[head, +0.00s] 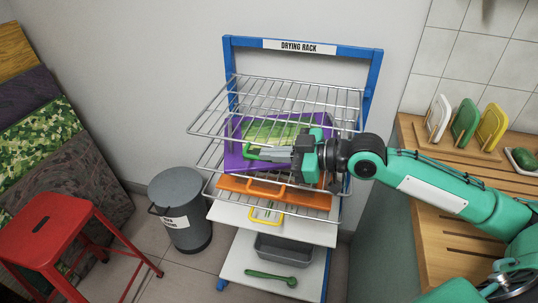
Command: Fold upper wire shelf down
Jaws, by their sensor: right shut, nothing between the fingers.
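The blue drying rack (229,60) with a "DRYING RACK" label stands against the wall. Its upper wire shelf (215,118) sticks out toward me, roughly level or slightly tilted. My right gripper (272,154) reaches in from the right, below the upper shelf's front part in the picture. It is shut and holds nothing. A purple tray or frame (234,158) with a green patterned middle lies behind the gripper, and a green handle shows beside the fingers. Whether the gripper touches the shelf or the tray I cannot tell. My left gripper is not in view.
Below are an orange board (235,185), a white board (230,215), a grey bin (283,250) and a green spoon (270,277). A trash can (180,215) and red stool (60,235) stand left. The wooden counter (435,190) with cutting boards is right.

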